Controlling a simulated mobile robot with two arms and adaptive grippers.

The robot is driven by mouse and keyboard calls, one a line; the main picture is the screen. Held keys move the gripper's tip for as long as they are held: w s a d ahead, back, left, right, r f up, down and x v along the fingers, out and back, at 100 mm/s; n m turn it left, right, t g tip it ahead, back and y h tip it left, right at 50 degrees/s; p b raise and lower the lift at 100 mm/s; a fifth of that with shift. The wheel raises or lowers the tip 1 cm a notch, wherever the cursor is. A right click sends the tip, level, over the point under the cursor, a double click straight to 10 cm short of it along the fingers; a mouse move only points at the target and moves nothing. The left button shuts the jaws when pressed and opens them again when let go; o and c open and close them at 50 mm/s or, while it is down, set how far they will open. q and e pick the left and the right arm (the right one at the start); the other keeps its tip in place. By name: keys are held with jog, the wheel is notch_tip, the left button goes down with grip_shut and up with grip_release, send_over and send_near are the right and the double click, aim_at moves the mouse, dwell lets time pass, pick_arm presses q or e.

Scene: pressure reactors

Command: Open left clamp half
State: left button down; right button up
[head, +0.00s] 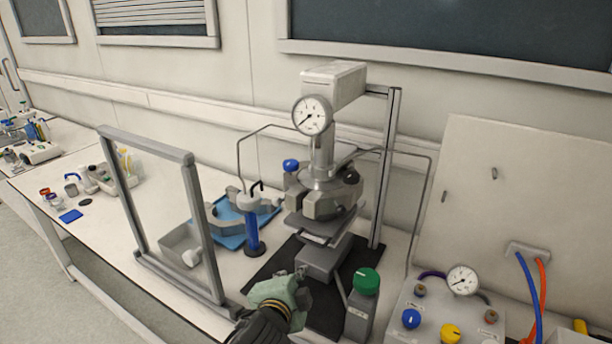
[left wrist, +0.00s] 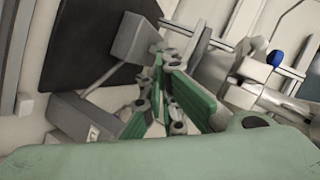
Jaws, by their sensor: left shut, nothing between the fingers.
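The pressure reactor (head: 322,178) stands upright on its stand, with a round gauge on top. Thick grey clamp parts (head: 318,203) sit around its vessel head; the seam between the halves is too small to make out. A blue knob (head: 291,165) is at their left side, and it also shows in the left wrist view (left wrist: 275,58). My left gripper (head: 303,273) is low in front of the reactor, below and apart from the clamp. Its green fingers (left wrist: 160,58) are shut and empty in the left wrist view. My right gripper is out of view.
A green-capped block (head: 365,282) stands close right of my left gripper. A grey frame (head: 195,220) rises on the left. A blue tray (head: 232,240) with grey parts and a blue post (head: 254,235) are left of the reactor. A gauge panel (head: 440,305) is at right.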

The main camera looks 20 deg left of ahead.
aim_at(306, 187)
pick_arm(q)
jog(key=w+d+r+m+t, duration=0.1)
jog(key=w+r+m+t, duration=0.15)
jog(key=r, duration=0.55)
jog(key=w+d+r+m+t, duration=0.1)
jog(key=w+r+m+t, duration=0.15)
jog(key=r, duration=0.55)
jog(key=w+p, duration=0.1)
jog(key=w, duration=0.2)
jog(key=w+a+p, duration=0.1)
jog(key=w, duration=0.3)
jog(key=w+p, duration=0.1)
jog(key=w, duration=0.2)
jog(key=shift+w+a+r, duration=0.2)
jog(key=shift+a+r, duration=0.05)
jog(key=shift+a, duration=0.05)
jog(key=w+a+p, duration=0.1)
jog(key=w+a, duration=0.1)
jog(key=shift+a, duration=0.3)
jog(key=shift+w+a+f+p, duration=0.15)
jog(key=shift+a+p, duration=0.15)
